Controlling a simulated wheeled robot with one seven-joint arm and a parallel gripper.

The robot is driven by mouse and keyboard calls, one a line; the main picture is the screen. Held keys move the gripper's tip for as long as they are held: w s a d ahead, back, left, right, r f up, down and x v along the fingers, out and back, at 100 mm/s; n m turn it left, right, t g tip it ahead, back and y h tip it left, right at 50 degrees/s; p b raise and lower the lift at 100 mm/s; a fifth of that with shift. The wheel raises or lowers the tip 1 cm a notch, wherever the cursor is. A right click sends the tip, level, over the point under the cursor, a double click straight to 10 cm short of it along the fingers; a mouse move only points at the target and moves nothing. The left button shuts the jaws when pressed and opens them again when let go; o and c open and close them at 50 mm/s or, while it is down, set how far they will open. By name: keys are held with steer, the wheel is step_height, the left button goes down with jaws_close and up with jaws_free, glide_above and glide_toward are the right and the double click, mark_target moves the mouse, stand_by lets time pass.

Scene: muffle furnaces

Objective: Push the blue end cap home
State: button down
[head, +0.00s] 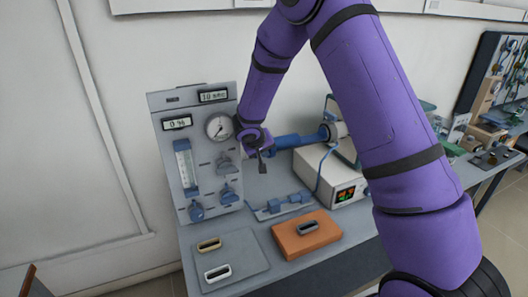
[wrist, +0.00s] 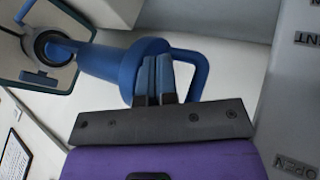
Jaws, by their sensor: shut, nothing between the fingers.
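The blue end cap (head: 298,140) lies level at the mouth of the white and grey furnace tube (head: 340,130) in the head view. In the wrist view the blue end cap (wrist: 110,62) points left, its narrow end at the round tube opening (wrist: 47,46), with its body outside. Its loop handle (wrist: 203,72) is on the near end. My gripper (head: 262,166) is at the handle end of the cap. In the wrist view my gripper (wrist: 157,62) is shut and empty, its fingertips overlapping the cap's wide end; I cannot tell whether they touch it.
A grey gauge panel (head: 165,150) stands close on the left of my gripper. A white controller box (head: 325,180) is below the tube. An orange block (head: 290,245) and a grey tray (head: 225,270) lie on the bench in front. A tool board stands far right.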

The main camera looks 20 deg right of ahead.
steer(key=d, duration=2.4)
steer(key=shift+w+d, duration=0.3)
steer(key=shift+w, duration=0.1)
steer(key=shift+d+r, duration=0.1)
steer(key=shift+r, duration=0.05)
steer(key=shift+r, duration=0.15)
